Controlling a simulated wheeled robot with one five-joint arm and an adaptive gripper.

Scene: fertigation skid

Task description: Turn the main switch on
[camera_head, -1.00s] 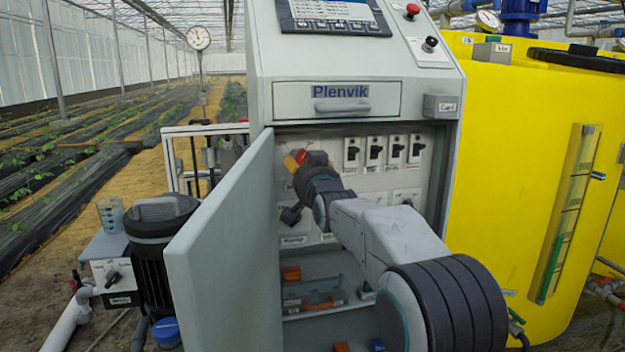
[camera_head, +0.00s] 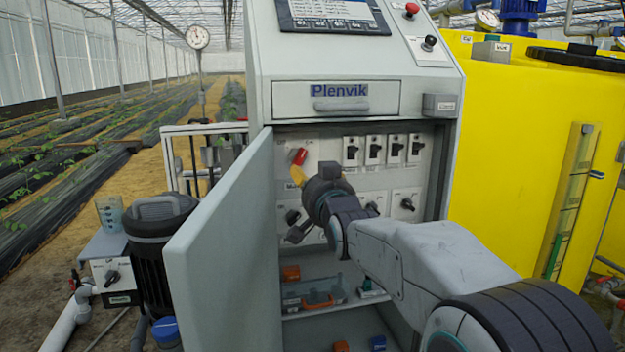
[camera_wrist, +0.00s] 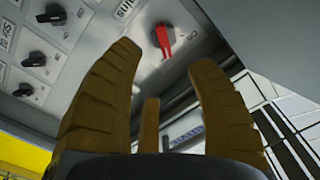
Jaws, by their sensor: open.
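The main switch has a red handle (camera_head: 298,156) and sits at the upper left of the panel inside the open cabinet. In the wrist view the red handle (camera_wrist: 165,40) stands on a pale plate, beyond the fingertips and between them. My gripper (camera_head: 294,180) is just below and in front of the switch in the head view, with its yellowish fingers partly hidden by its dark body. In the wrist view my gripper (camera_wrist: 165,60) is open and empty, with a gap to the handle. The label under the switch is partly covered.
The open cabinet door (camera_head: 222,245) stands close on the left of my gripper. A row of black-handled breakers (camera_head: 373,150) is right of the switch, with black rotary knobs (camera_head: 406,203) below. A shelf with small parts (camera_head: 312,297) lies underneath.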

